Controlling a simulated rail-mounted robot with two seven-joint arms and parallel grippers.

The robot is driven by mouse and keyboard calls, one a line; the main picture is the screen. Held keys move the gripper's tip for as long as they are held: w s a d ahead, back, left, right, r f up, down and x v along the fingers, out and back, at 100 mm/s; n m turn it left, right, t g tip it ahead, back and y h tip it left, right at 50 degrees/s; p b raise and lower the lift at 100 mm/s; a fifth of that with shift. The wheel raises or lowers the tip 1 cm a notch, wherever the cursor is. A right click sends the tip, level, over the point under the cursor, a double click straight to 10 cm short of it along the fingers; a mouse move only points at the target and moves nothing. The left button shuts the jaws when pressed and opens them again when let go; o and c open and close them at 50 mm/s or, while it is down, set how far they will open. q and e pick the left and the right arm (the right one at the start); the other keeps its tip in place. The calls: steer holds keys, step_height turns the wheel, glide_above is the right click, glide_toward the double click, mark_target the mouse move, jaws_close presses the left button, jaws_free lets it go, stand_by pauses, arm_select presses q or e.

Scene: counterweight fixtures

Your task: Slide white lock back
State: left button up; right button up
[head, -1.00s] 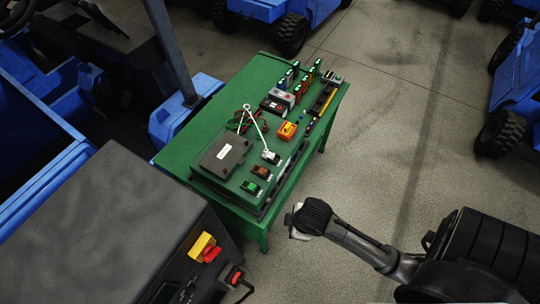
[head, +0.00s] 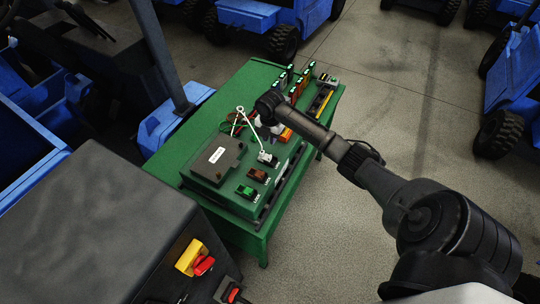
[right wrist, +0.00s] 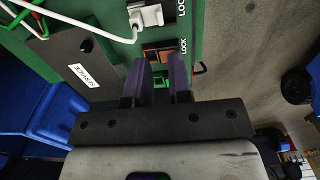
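The white lock (head: 267,159) sits on the green panel, with a bent white rod or cable (head: 243,112) rising beside it. It also shows in the right wrist view (right wrist: 147,16), at the top, past my fingertips. Below it in that view is the brown lock (right wrist: 158,53). My right gripper (right wrist: 162,62) is open and empty, its two dark fingers apart, with the fingertips near the brown lock. I cannot tell its exact height above the panel. In the head view my right wrist hides the right fingertips. My left gripper is not in view.
The green lock (head: 247,192) and a dark box labelled SERVICE (head: 215,158) stand on the same panel. The green table (head: 213,104) has several switches and modules at its far end. Blue vehicles surround it. The floor (head: 400,100) on the right is clear.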

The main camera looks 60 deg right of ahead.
mark_target(270, 156)
step_height(270, 156, down, 11)
stand_by(0.4)
steer(key=shift+c, duration=0.3)
jaws_close()
